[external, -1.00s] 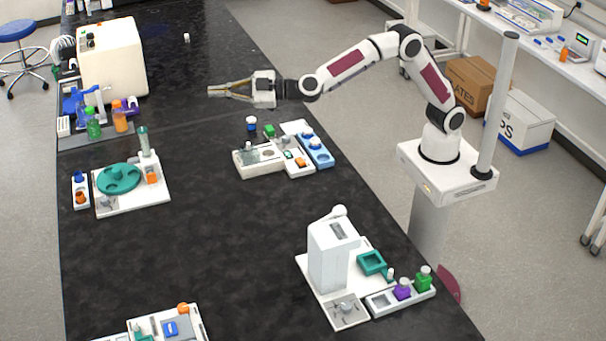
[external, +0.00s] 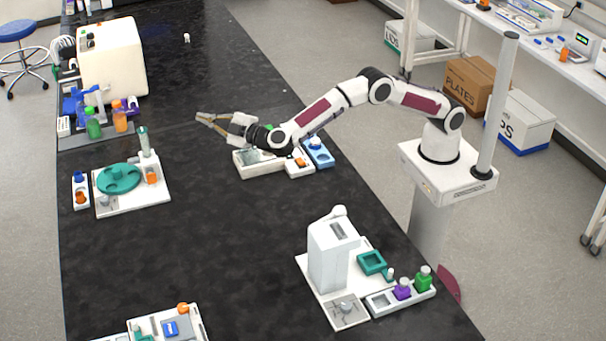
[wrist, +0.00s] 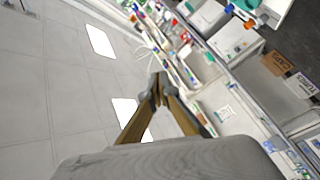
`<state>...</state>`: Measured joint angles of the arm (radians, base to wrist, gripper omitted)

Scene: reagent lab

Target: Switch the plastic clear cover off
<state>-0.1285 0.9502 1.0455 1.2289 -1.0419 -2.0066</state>
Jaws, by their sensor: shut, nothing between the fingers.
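My gripper (external: 198,118) is shut and empty. It is held in the air over the black bench, beyond the small white station (external: 258,166), and points to the left. The fingertips also meet in the wrist view (wrist: 158,80), which looks out toward the room with nothing held. I cannot clearly pick out a clear plastic cover in either view. My forearm and wrist hide part of the small white station and the items behind it.
A station with a teal rotor (external: 118,178) stands at left. A tall white device (external: 330,255) stands front right. Green (external: 93,128) and orange (external: 119,121) bottles stand by a cream machine (external: 112,60). The bench middle is clear.

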